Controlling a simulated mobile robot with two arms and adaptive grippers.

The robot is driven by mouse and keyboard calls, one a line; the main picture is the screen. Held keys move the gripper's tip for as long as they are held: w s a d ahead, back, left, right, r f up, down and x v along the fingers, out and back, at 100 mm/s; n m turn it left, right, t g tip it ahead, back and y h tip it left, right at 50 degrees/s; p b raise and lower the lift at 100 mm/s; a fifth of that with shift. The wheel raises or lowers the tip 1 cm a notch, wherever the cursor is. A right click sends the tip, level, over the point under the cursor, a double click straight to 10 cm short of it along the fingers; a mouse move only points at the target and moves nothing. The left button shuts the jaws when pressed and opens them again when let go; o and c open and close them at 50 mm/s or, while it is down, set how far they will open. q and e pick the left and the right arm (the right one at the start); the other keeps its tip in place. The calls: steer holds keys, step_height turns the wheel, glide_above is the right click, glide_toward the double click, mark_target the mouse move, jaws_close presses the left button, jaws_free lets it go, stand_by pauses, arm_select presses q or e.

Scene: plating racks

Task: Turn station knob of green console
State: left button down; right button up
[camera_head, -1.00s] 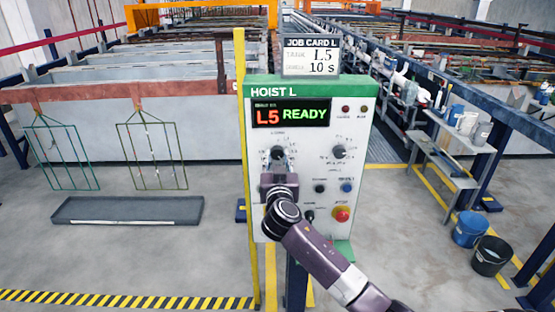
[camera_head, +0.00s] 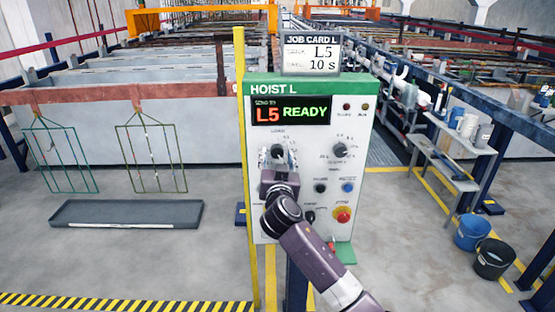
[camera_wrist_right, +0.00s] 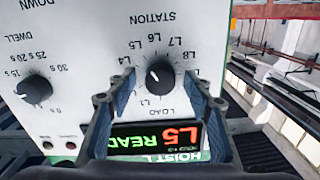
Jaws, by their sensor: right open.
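The hoist console (camera_head: 300,215) is a white panel with a green top band marked HOIST L. Its display (camera_head: 290,111) reads L5 READY. The station knob (camera_head: 278,152) is black, at the panel's left. In the right wrist view, upside down, the station knob (camera_wrist_right: 160,73) sits inside a ring of labels from LOAD to L8; its exact pointing is hard to read. My right gripper (camera_head: 278,166) is in front of the panel just below the knob. In the wrist view its open fingers (camera_wrist_right: 160,84) stand on either side of the knob, with visible gaps. My left gripper is out of view.
The dwell knob (camera_head: 340,150) is right of the station knob. Below are small buttons and a red emergency button (camera_head: 342,215). A job card (camera_head: 311,54) above reads L5, 10 s. A yellow post (camera_head: 241,180) stands close at the console's left. Buckets (camera_head: 472,233) stand at right.

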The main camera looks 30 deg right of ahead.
steer(key=v, duration=1.2)
